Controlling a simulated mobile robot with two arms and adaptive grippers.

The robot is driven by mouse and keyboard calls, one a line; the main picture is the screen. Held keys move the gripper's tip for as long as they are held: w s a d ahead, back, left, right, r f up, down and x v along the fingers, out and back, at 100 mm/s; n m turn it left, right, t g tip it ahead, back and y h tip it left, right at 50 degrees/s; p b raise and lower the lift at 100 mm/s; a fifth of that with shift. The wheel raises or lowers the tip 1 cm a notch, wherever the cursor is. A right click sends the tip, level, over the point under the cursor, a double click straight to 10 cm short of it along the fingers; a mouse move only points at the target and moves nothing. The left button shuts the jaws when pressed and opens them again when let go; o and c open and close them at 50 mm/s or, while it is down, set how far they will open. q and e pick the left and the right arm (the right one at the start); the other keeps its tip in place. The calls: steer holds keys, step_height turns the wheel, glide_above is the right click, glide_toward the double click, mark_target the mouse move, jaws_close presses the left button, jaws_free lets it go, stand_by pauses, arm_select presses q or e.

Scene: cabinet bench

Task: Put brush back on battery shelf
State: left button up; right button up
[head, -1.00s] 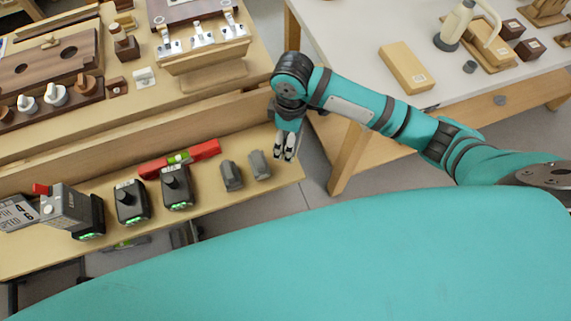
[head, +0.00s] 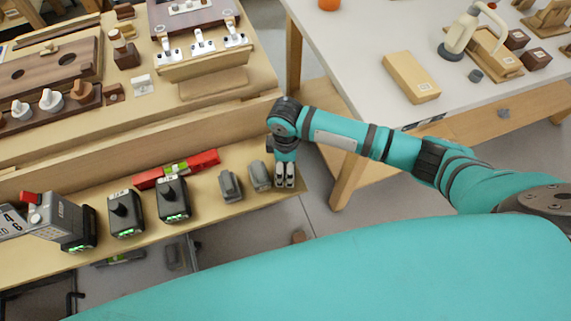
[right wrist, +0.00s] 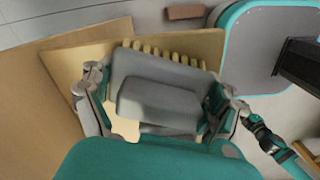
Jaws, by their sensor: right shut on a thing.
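The brush (right wrist: 158,104) shows in the right wrist view as a grey block with a row of tan bristle tufts along its upper edge. My right gripper (right wrist: 160,112) is shut on it, with a finger at either side. In the head view my right gripper (head: 285,183) is over the right end of the battery shelf (head: 205,222), beside two grey objects. The held brush cannot be made out clearly there. My left gripper is not in view.
Two grey objects (head: 230,186) (head: 260,176) stand just left of the gripper. Black batteries (head: 172,202) and a red level (head: 204,160) are farther left. A table (head: 340,60) stands at the right. A small brown block (head: 298,237) lies on the floor.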

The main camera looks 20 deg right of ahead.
steer(key=o, duration=0.8)
steer(key=shift+f, duration=0.1)
step_height(320, 180, up, 12)
steer(key=shift+r+p, duration=0.15)
steer(key=shift+p, duration=0.5)
